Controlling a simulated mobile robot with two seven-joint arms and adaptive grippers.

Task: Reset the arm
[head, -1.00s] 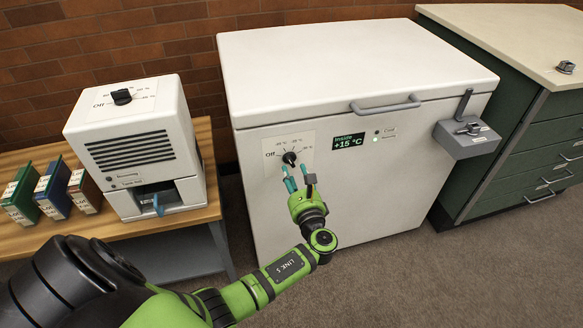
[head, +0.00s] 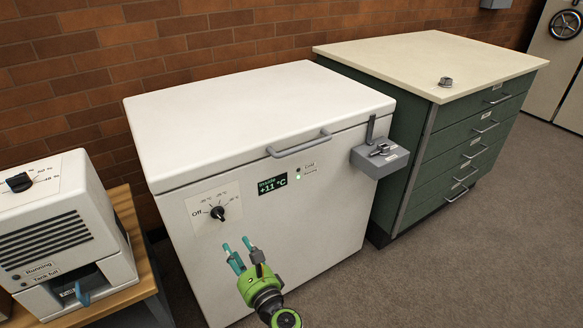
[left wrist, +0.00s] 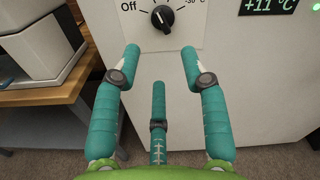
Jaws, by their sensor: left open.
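My left gripper (head: 246,257) is green with teal fingers. It is open and empty in front of the white chest freezer (head: 262,108), below the freezer's black dial (head: 217,213). The left wrist view shows its fingers spread (left wrist: 160,65) just below the same dial (left wrist: 162,18), apart from it. The dial's pointer is turned away from Off. The freezer's display (head: 272,185) reads +11 °C, and a green light glows beside it. The freezer lid is shut. My right gripper is in neither view.
A white dehumidifier-like machine (head: 62,240) stands on a wooden bench (head: 140,240) at the left. A grey latch box (head: 380,157) juts from the freezer's front right. A green drawer cabinet (head: 455,150) stands to the right, with a small metal object (head: 446,82) on top. The carpet in front is clear.

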